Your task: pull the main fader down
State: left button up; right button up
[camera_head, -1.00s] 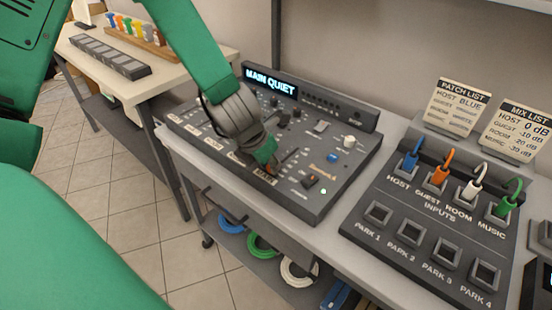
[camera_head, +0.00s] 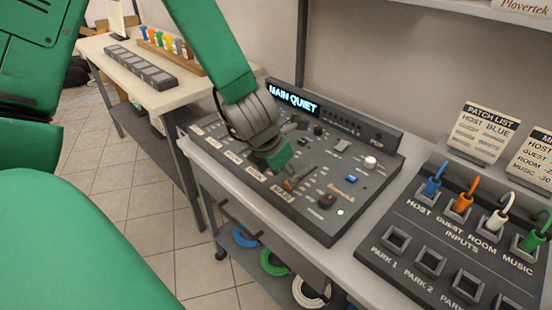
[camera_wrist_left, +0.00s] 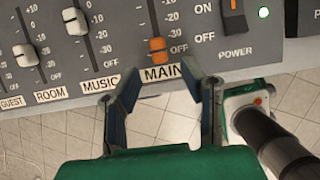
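The main fader (camera_head: 291,184) has an orange cap on the grey mixing desk (camera_head: 312,210). The desk's display (camera_head: 292,97) reads MAIN QUIET. My left gripper (camera_head: 280,156) is just above the desk behind the orange cap in the head view. In the left wrist view its two fingers (camera_wrist_left: 165,95) are spread apart below the cap, with nothing between them and apart from it. My right gripper is not in view.
White-capped faders (camera_wrist_left: 75,21) stand left of the main fader. A power switch (camera_wrist_left: 234,16) is to its right. A patch box (camera_head: 415,236) with several coloured plugs stands right of the desk. A side table (camera_head: 104,43) is at the back left.

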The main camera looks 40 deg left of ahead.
pick_arm(q)
jog(key=v, duration=0.7)
jog(key=shift+a+r, duration=0.2)
jog(key=shift+a, duration=0.05)
jog(key=shift+s+f, duration=0.1)
jog(key=shift+s, duration=0.05)
jog(key=s+a+f+m+g+y, duration=0.1)
jog(key=s+f+m, duration=0.3)
jog(key=f+m, duration=0.35)
jog(key=s+a+f+m+g+y, duration=0.1)
jog(key=s+f+m+g+y, duration=0.15)
jog(key=f+m, duration=0.55)
jog(key=s+d+f+m+h, duration=0.1)
jog(key=s+d+f+m, duration=0.2)
jog(key=s+f+m, duration=0.3)
jog(key=s+d+f+m+h, duration=0.2)
jog(key=s+f+m, duration=0.4)
jog(key=m, duration=0.8)
jog(key=shift+s+d+b, duration=0.45)
jog(key=shift+s+d, duration=0.15)
jog(key=shift+d, duration=0.25)
jog(key=shift+w+f, duration=0.1)
jog(key=shift+w, duration=0.05)
